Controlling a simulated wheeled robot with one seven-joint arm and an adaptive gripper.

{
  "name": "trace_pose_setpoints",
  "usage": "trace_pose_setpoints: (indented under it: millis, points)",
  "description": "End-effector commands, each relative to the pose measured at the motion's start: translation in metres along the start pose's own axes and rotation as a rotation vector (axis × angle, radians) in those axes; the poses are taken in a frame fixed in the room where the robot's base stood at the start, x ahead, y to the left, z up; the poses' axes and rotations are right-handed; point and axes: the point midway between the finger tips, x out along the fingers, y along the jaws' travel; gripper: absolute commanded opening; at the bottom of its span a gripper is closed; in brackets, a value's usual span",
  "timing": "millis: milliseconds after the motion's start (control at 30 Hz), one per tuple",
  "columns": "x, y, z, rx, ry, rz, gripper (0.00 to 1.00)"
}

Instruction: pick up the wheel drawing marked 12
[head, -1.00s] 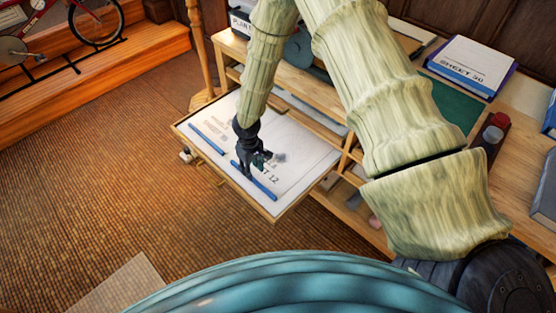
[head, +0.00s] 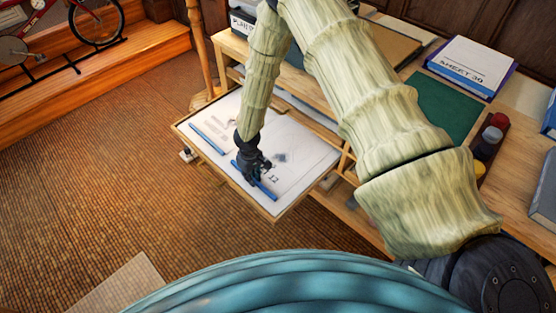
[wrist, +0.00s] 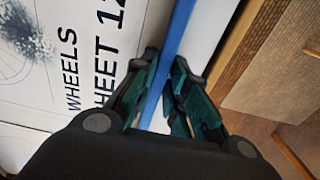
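The wheel drawing marked 12 (head: 305,165) lies flat in an open, shallow drawer (head: 273,214), with a blue strip (head: 268,191) along its near edge. In the wrist view the drawing (wrist: 60,90) reads "WHEELS" and "SHEET 12", with part of a spoked wheel at top left. My gripper (head: 258,176) is low over the strip and hides part of the lettering in the head view. In the wrist view my gripper (wrist: 165,98) is open, with one finger on each side of the blue strip (wrist: 172,62). I cannot tell whether either finger touches it.
Another sheet with a blue strip (head: 207,138) lies to the left in the drawer. The wooden cabinet top holds a "SHEET 30" stack (head: 472,65), a green mat (head: 442,105) and dark bottles (head: 488,143). The tiled floor (head: 120,165) left of the drawer is clear.

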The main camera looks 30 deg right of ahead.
Motion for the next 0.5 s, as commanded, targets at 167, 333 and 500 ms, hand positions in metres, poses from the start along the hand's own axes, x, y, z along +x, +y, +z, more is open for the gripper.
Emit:
trace_pose_setpoints:
  millis: [167, 333, 500]
  points:
    - [-0.0003, 0.0001, 0.0, 0.0, 0.0, 0.0, 0.0]
    - [-0.0004, 0.0001, -0.0001, 0.0, 0.0, 0.0, 0.0]
    - [-0.0053, 0.0002, -0.0004, 0.0, 0.001, 0.0, 0.0]
